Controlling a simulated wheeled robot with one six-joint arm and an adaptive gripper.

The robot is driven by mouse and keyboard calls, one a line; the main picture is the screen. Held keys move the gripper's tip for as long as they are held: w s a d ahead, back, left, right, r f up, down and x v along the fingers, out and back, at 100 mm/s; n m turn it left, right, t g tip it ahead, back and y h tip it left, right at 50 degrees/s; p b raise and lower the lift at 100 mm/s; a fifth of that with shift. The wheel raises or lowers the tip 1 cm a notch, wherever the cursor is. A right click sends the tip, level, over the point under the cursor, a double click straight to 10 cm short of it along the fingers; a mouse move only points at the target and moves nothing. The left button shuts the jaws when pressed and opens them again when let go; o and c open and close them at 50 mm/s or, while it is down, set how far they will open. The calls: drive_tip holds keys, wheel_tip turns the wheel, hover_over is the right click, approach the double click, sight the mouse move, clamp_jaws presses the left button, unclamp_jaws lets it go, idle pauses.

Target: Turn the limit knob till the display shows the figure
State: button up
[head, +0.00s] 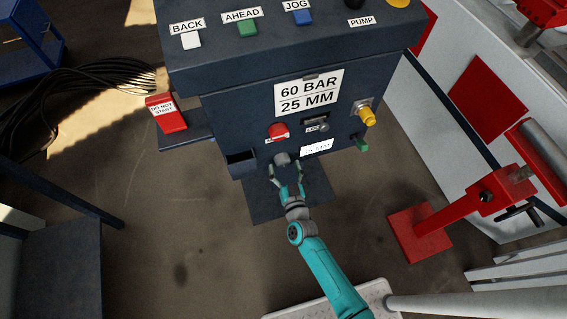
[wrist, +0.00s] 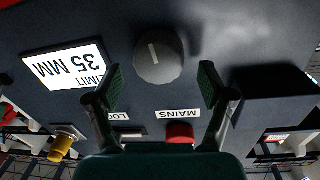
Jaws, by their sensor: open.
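The limit knob (head: 281,158) is a dark grey round knob low on the front of the dark blue console. In the wrist view the knob (wrist: 158,62) has a pale line on its face, pointing nearly straight up and down. My gripper (head: 287,169) is open in front of it; in the wrist view its fingers (wrist: 161,82) stand either side of the knob, with gaps. The white display (head: 317,147) is right of the knob; in the wrist view the display (wrist: 68,66) appears upside down and reads 35 MM. A card (head: 308,92) above reads 60 BAR, 25 MM.
The red MAINS switch (head: 278,130), the LOCK fitting (head: 318,125) and a yellow part (head: 367,114) sit close above. An open bin (head: 241,162) is left of the knob. A red DO NOT START piece (head: 167,113) stands on a side shelf. Red stand (head: 425,230) at right.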

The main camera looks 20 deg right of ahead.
drive_tip(key=shift+w, duration=0.85)
drive_tip(key=shift+c, duration=0.3)
drive_tip(key=c, duration=1.1)
drive_tip(key=shift+d+m, duration=0.15)
drive_tip(key=shift+m, duration=1.85)
drive_tip(key=o, duration=1.2)
drive_tip(key=shift+c, duration=0.2)
drive_tip(key=shift+s, duration=0.15)
